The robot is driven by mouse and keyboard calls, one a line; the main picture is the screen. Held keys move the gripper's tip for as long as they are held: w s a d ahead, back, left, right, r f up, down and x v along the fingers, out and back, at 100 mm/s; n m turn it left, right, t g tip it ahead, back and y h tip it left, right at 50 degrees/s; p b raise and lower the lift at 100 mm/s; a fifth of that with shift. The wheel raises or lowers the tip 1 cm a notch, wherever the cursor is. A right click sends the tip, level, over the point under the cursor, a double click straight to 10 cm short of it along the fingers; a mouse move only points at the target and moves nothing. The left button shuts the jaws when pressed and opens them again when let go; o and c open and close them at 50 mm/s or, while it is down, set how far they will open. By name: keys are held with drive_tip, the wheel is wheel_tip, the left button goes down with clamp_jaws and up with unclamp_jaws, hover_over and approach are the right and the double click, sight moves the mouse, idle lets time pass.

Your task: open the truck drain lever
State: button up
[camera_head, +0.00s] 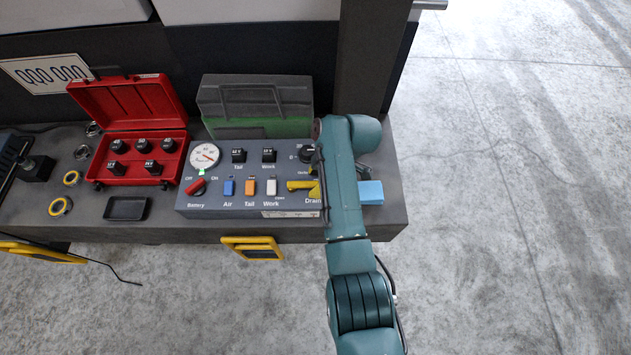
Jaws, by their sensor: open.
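The yellow drain lever (299,185) is on the right part of the grey control panel (235,205), above the printed word "Drain". It lies roughly level, pointing left. More yellow shows at its right end, beside my arm. My teal arm (346,205) comes up from the bottom and covers the panel's right end. My gripper cannot be made out; the arm hides that area. I cannot tell whether anything touches the lever.
The panel also holds a gauge (204,157), a red battery switch (196,187) and several coloured toggles. A red case of sockets (136,130) stands left, a green-grey box (256,103) behind. A light-blue block (370,192) sits right of my arm. Floor at right is clear.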

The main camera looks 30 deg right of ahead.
clamp_jaws()
